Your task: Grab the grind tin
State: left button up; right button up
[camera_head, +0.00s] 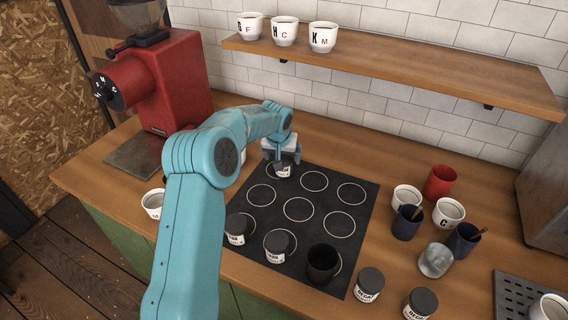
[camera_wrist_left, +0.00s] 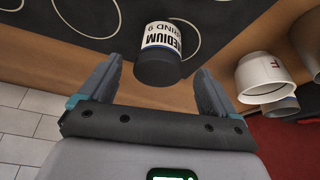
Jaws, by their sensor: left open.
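A tin with a dark lid and a white label reading "MEDIUM" and a partly cut-off "GRIND" (camera_wrist_left: 163,50) is at the tips of my left gripper in the left wrist view. In the head view the tin (camera_head: 283,170) stands at the back left of a black mat with pale rings (camera_head: 297,181), partly covered by the gripper. My left gripper (camera_head: 282,157) is open over it. In the left wrist view its two fingers (camera_wrist_left: 155,80) point toward the tin, with a gap around it; I cannot tell whether they touch. My right gripper is not in view.
Similar dark-lidded tins (camera_head: 277,245) stand along the mat's front, beside a black cup (camera_head: 322,262). More tins (camera_head: 369,284) stand right of it. Several cups (camera_head: 448,213) crowd the right. A red grinder (camera_head: 178,88) is left. A shelf (camera_head: 400,68) with white cups hangs behind.

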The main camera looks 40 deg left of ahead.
aim_at(283, 158)
pick_arm(q)
jog(key=shift+w+f+p, duration=0.1)
jog(key=shift+f+p, duration=0.25)
jog(key=shift+f, duration=0.05)
jog(key=p+x, duration=0.1)
jog(key=x, duration=0.2)
jog(key=shift+w+a+f, duration=0.1)
jog(key=shift+w+f, duration=0.05)
jog(key=shift+f, duration=0.15)
jog(key=shift+w+a+f, duration=0.1)
jog(key=shift+f, duration=0.15)
jog(key=shift+r, duration=0.2)
jog(key=c, duration=1.1)
